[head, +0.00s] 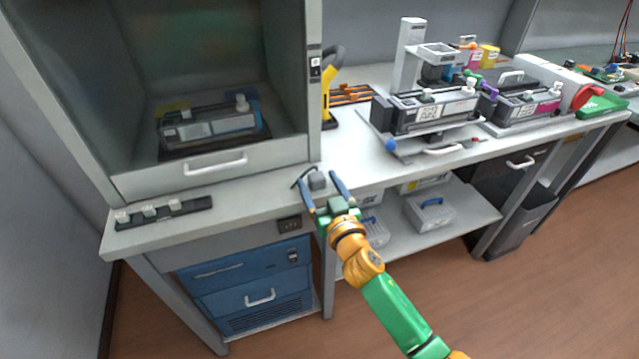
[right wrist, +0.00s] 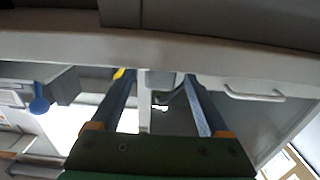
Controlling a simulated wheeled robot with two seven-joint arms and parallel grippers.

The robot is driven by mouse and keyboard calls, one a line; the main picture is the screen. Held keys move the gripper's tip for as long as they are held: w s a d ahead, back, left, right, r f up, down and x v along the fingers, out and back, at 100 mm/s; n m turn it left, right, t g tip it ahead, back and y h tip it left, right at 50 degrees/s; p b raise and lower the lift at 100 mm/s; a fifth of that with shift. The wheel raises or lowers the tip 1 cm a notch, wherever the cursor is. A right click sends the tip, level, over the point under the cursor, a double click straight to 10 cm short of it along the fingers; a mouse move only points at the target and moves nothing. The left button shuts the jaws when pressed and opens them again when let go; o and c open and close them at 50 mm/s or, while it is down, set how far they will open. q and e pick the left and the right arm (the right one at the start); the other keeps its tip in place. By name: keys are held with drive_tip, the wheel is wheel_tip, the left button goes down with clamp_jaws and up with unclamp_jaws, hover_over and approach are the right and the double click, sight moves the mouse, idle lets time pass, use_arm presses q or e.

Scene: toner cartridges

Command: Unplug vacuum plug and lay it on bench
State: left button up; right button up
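A small grey block with a dark cord, which looks like the vacuum plug (head: 317,181), is at the front edge of the bench (head: 252,205). It also shows in the right wrist view (right wrist: 160,84), with a dark cord beside it. My right gripper (head: 316,183) is open, with its two blue fingers on either side of the plug. In the right wrist view the fingers stand apart with gaps beside the plug. I cannot tell whether the plug sits in a socket or rests on the bench top. My left gripper is not in view.
A hood (head: 160,185) holding a cartridge (head: 208,128) stands at the left. A dark strip with grey knobs (head: 163,213) lies on the bench's left. A dark outlet panel (head: 289,224) is on the bench front above a blue cabinet (head: 235,290). Bare bench lies right of the plug.

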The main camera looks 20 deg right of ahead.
drive_tip(key=s, duration=0.7)
drive_tip(key=s+d+f+n+g+p, duration=0.1)
drive_tip(key=s+f+g, duration=0.45)
drive_tip(key=f, duration=0.85)
drive_tip(key=s+d+f+g+p, duration=0.15)
drive_tip(key=s+f+g, duration=0.35)
drive_tip(key=f, duration=0.8)
use_arm(q)
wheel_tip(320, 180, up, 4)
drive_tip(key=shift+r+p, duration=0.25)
drive_tip(key=shift+p, duration=0.8)
use_arm(e)
drive_tip(key=s+f+g, duration=0.3)
drive_tip(key=s+f, duration=0.3)
drive_tip(key=s, duration=0.7)
drive_tip(key=s+f+n+g, duration=0.1)
drive_tip(key=s+f+g, duration=0.2)
drive_tip(key=s, duration=1.1)
wheel_tip(320, 180, down, 3)
drive_tip(key=shift+d+r+h, duration=0.1)
drive_tip(key=shift+d+h, duration=0.2)
drive_tip(key=shift+d, duration=0.1)
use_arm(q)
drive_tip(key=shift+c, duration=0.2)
use_arm(e)
drive_tip(key=shift+g, duration=0.25)
